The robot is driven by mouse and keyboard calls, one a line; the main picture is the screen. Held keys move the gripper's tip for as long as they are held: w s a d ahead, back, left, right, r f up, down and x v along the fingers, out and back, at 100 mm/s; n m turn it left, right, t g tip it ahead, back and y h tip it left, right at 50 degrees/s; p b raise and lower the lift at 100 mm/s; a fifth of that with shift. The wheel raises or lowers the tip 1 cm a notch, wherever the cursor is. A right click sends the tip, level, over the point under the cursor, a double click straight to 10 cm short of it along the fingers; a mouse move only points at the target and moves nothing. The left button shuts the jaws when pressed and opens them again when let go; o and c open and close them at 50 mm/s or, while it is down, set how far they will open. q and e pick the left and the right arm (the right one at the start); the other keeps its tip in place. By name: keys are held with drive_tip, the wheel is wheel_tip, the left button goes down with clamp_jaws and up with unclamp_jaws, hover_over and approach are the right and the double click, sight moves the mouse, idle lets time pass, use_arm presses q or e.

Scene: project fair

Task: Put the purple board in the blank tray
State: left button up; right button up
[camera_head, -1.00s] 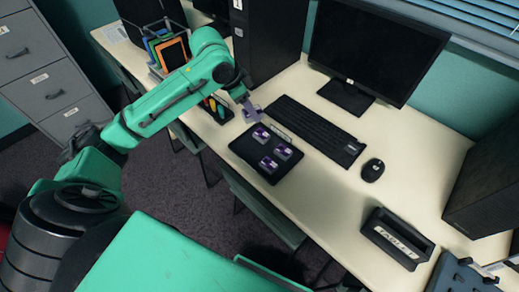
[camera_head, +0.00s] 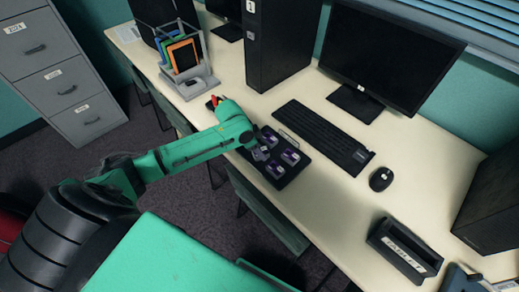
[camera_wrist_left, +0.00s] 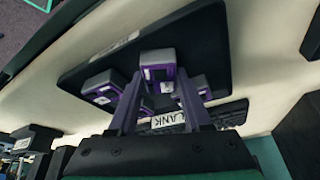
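The black tray (camera_head: 296,174) lies on the desk in front of the keyboard. In the left wrist view, a tag (camera_wrist_left: 168,122) reading "LANK", its start hidden, shows between my fingers. My left gripper (camera_head: 259,150) is over the tray's left part. Its fingers are closed on a purple board (camera_wrist_left: 158,62), at or just above the tray floor; contact is unclear. Other purple-and-grey boards sit in the tray, one on the right (camera_head: 291,157) and one nearer the front (camera_head: 274,170). Another is partly hidden by my gripper. My right gripper is not in view.
The keyboard (camera_head: 322,137) lies close behind the tray, with a mouse (camera_head: 381,179) to its right. A labelled black bin (camera_head: 403,249) stands front right. The monitor (camera_head: 385,55) and a black tower (camera_head: 275,45) stand behind. A grey organiser (camera_head: 184,76) stands far left.

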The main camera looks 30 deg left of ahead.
use_arm(q)
drive_tip(key=o, duration=0.4)
drive_tip(key=v, duration=1.2)
drive_tip(key=shift+r+p, duration=0.1)
drive_tip(key=shift+p, duration=0.3)
